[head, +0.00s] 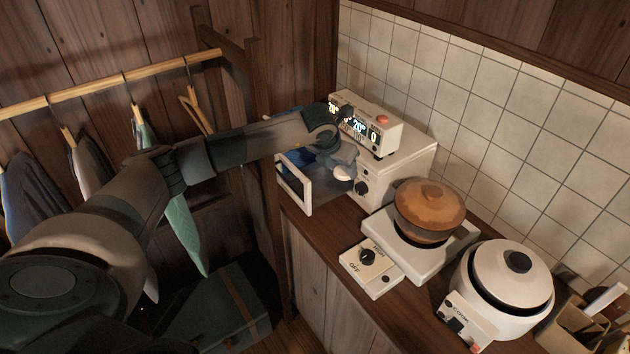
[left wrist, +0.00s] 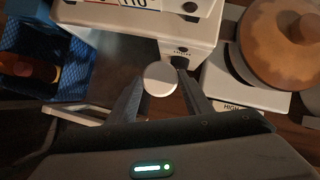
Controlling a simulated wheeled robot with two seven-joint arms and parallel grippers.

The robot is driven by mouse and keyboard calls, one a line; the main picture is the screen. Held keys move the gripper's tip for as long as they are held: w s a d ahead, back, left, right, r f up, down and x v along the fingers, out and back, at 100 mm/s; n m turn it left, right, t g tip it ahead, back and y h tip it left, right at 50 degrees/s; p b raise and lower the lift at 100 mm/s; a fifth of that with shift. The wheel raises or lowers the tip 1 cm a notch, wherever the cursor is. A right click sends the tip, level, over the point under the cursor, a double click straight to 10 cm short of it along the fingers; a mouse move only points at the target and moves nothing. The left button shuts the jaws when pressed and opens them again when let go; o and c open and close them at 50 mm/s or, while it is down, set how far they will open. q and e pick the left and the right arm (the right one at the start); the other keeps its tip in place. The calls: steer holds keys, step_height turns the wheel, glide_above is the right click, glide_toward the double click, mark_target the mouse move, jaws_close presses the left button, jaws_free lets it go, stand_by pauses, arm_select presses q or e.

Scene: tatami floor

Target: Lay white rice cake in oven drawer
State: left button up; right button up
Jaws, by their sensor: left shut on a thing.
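The white rice cake (head: 343,173) is a small round white piece at the tips of my left gripper (head: 340,163). In the left wrist view the rice cake (left wrist: 160,78) sits between the two dark fingers, which are shut on it. It is held in front of the white oven (head: 400,165), beside the oven's front knob. An open white-framed panel of the oven drawer (head: 307,198) stands out at the oven's front left; it also shows in the left wrist view (left wrist: 75,114). My arm and gripper hide part of the drawer and the oven front. My right gripper is out of view.
A blue basket (left wrist: 75,72) lies left of the oven. A device with lit displays (head: 390,138) is on the oven. A lidded brown pot (head: 430,205) on a white burner and a white rice cooker (head: 510,275) stand to the right. A tiled wall rises behind.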

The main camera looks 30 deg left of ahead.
arm_select(q)
steer(key=w+a+r+n+g+y+p, duration=0.1)
steer(key=a+n+y, duration=0.4)
steer(key=a+n, duration=0.6)
steer(key=w+n+g+p, duration=0.1)
steer(key=w+g, duration=0.1)
steer(key=shift+w, duration=0.35)
steer(key=shift+f+b, duration=0.8)
steer(key=shift+f, duration=1.7)
steer(key=shift+f+b, duration=1.15)
steer(key=shift+f, duration=1.35)
steer(key=shift+f+b, duration=0.35)
steer(key=shift+b, duration=0.05)
